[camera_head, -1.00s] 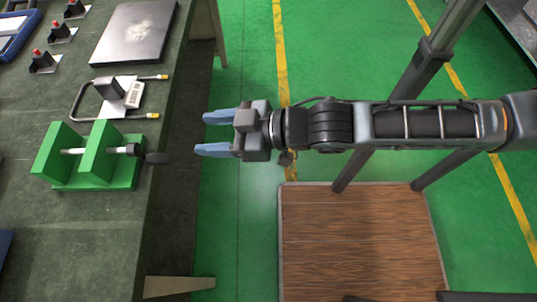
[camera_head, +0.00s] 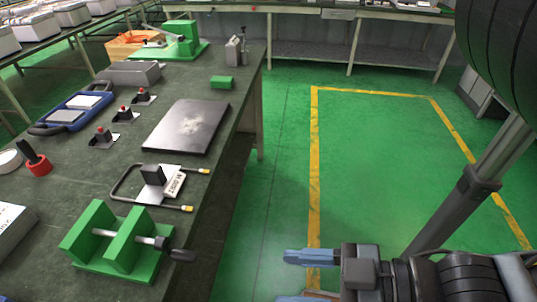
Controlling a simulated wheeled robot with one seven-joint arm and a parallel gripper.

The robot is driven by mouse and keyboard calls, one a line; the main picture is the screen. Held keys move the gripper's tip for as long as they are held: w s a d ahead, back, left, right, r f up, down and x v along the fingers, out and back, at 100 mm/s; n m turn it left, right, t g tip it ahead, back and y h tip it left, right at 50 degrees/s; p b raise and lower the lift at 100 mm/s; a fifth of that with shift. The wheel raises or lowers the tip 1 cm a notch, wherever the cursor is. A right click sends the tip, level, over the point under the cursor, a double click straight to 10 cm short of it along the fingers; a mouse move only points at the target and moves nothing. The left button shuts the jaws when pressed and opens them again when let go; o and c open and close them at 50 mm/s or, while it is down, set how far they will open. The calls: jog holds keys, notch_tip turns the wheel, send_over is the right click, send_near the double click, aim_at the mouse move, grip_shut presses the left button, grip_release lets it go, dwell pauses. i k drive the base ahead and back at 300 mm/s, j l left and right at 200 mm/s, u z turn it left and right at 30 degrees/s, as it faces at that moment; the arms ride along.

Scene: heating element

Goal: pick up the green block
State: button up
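A small green block (camera_head: 222,83) lies on the dark worktable (camera_head: 55,200), towards its far end and close to the right edge. My gripper (camera_head: 300,277) is at the bottom of the view, past the table's right edge and over the floor. Its two blue fingers are apart with nothing between them; the lower finger is partly cut off by the frame. The gripper is well apart from the block, which is farther back and to the left.
A green vise (camera_head: 118,245), a bent heating element (camera_head: 160,186), a dark metal plate (camera_head: 188,125) and a metal block (camera_head: 233,52) stand along the table's right side. A larger green fixture (camera_head: 180,42) is behind. The floor to the right is open.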

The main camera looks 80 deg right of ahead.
aim_at(217, 83)
jog(key=z, duration=1.4)
